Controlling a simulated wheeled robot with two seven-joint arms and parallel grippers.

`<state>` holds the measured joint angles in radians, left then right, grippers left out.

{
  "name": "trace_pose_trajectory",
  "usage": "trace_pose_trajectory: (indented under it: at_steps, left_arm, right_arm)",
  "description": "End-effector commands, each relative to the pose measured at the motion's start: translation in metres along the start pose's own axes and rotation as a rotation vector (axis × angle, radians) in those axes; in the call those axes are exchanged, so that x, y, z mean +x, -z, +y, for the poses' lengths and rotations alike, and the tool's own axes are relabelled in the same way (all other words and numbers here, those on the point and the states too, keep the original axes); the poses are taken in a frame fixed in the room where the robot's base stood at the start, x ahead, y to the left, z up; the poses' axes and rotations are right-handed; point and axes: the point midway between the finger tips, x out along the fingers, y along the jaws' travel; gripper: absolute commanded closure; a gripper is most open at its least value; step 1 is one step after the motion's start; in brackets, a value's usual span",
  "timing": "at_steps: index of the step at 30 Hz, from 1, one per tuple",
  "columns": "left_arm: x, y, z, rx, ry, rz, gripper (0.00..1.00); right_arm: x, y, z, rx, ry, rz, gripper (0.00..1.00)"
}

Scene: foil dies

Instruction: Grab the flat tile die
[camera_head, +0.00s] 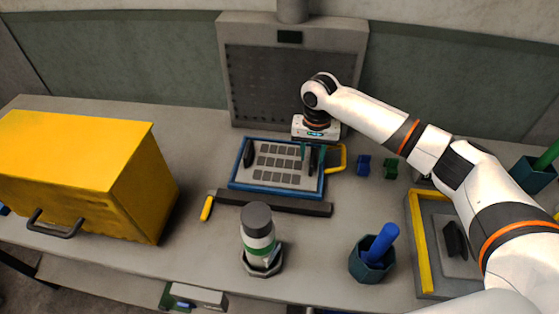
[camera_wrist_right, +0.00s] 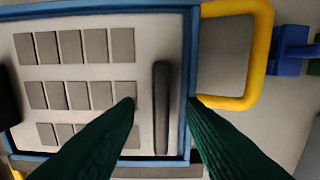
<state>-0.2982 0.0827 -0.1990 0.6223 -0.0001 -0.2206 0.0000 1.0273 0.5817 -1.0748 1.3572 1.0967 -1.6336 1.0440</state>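The flat tile die is a pale plate with rows of flat grey square tiles (camera_head: 278,162) and a black bar handle at each side. It lies in a blue-rimmed tray (camera_head: 234,174), and the tiles (camera_wrist_right: 77,95) fill the left of the right wrist view. My right gripper (camera_head: 312,152) is open at the die's right handle. In the right wrist view its dark green fingers (camera_wrist_right: 160,102) stand on either side of that black handle (camera_wrist_right: 161,135), with gaps showing. A white and green part (camera_head: 195,297) at the bottom edge seems to be my left gripper; its fingers are unclear.
A yellow box (camera_head: 90,175) fills the table's left. In front stand a white-and-green bottle (camera_head: 258,238) and a dark cup (camera_head: 368,268) with a blue handle in it. A yellow-edged tray (camera_head: 420,250) lies at right. Small blue (camera_head: 363,165) and green (camera_head: 391,168) pieces sit right of the blue tray.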

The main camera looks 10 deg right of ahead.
Motion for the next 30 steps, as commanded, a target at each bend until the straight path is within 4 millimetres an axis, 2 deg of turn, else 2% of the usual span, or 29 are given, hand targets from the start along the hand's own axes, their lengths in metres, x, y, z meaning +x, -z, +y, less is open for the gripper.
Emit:
trace_pose_trajectory:
  at_steps: [1,6,14,21,30]
  left_arm:
    - [-0.005,-0.003,0.000,0.000,0.000,-0.004,0.19]
    - [-0.007,-0.003,-0.001,-0.001,0.001,-0.005,0.19]
    - [-0.006,-0.002,-0.003,-0.001,0.003,-0.002,0.19]
    - [-0.006,0.001,-0.003,-0.001,0.004,0.003,0.19]
    - [-0.006,0.002,-0.003,0.000,0.004,0.004,0.19]
  right_arm:
    - [0.006,-0.001,-0.002,0.001,0.003,0.002,0.64]
    - [0.026,-0.001,-0.001,-0.001,0.001,0.000,0.64]
    - [0.029,-0.001,-0.001,-0.001,0.000,0.000,0.64]
    - [0.029,-0.001,-0.001,-0.001,0.000,0.000,1.00]
    - [0.029,-0.001,-0.001,-0.001,0.000,-0.001,1.00]
